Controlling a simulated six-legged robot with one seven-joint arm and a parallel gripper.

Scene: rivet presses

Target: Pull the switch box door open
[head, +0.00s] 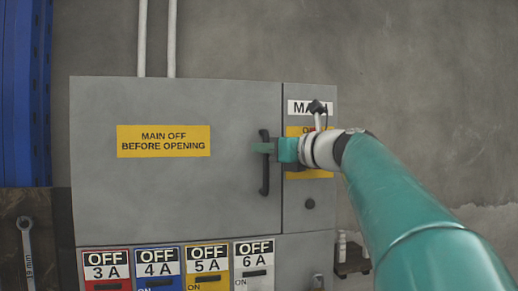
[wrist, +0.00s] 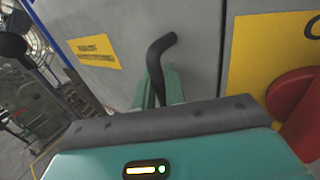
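The switch box door (head: 110,200) is a large grey panel with a yellow "MAIN OFF BEFORE OPENING" label. It looks closed, its right edge in line with the narrow side panel. The black upright door handle (head: 265,182) is near that edge. My gripper (head: 264,147) is at the handle's upper middle, coming from the right. In the wrist view the handle (wrist: 160,50) passes between my two green fingers (wrist: 158,90), which look closed against its sides. The handle's lower part is hidden there by the gripper body.
The narrow right panel carries a "MAIN" label (head: 299,107) and a switch lever (head: 319,110), partly behind my wrist. A red part (wrist: 296,105) of it shows in the wrist view. Several OFF switches sit below the door. A wrench (head: 27,250) hangs at lower left.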

